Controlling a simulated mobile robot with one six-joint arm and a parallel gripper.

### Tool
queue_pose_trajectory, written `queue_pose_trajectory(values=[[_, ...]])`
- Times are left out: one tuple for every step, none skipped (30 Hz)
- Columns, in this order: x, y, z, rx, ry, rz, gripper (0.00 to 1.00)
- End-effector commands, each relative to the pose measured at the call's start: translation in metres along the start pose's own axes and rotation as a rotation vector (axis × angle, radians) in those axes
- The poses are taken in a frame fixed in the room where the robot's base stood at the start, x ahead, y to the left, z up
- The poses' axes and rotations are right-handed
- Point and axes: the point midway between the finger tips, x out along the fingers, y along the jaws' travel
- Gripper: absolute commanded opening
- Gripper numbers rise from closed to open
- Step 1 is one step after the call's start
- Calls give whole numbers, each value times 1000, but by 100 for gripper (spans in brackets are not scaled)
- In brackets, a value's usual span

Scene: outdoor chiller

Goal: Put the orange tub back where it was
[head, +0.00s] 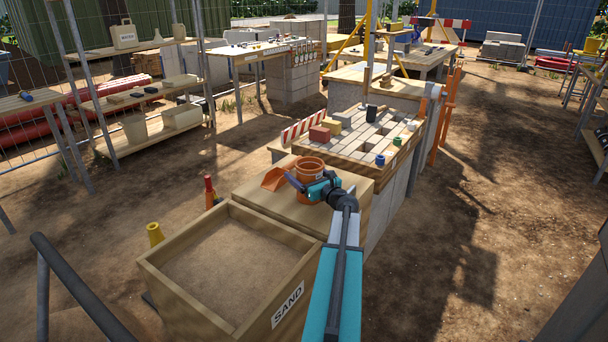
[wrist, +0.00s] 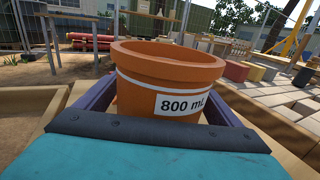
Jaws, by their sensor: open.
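The orange tub (head: 310,165) stands upright on a wooden bench top (head: 245,192) just behind the sand box. My gripper (head: 307,187) is at the near side of the tub. In the wrist view its purple fingers (wrist: 165,108) are open, one on each side of the tub's body below the rim. Whether either finger touches the tub cannot be told. The tub's base is hidden behind my gripper.
An orange scoop (head: 274,179) lies just left of the tub. The wooden sand box (head: 287,303) is in front. Behind is a paved table with coloured blocks (head: 319,133) and small cups (head: 380,160). Shelves (head: 140,101) stand at the left. Bare ground is open at the right.

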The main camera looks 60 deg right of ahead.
Motion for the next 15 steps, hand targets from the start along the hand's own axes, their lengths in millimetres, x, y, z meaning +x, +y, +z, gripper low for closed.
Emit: queue_pose_trajectory(values=[[0, 0, 0, 0, 0, 0, 88], [0, 0, 0, 0, 0, 0, 88], [0, 0, 1, 0, 0, 0, 88], [0, 0, 1, 0, 0, 0, 88], [0, 0, 2, 0, 0, 0, 88], [0, 0, 3, 0, 0, 0, 88], [0, 0, 4, 0, 0, 0, 88], [0, 0, 4, 0, 0, 0, 88], [-4, 0, 3, 0, 0, -1, 88], [-7, 0, 3, 0, 0, -1, 88], [-9, 0, 3, 0, 0, -1, 88], [-13, 0, 3, 0, 0, -1, 88], [-17, 0, 3, 0, 0, -2, 88], [-20, 0, 3, 0, 0, -3, 88], [-25, 0, 3, 0, 0, -3, 88]])
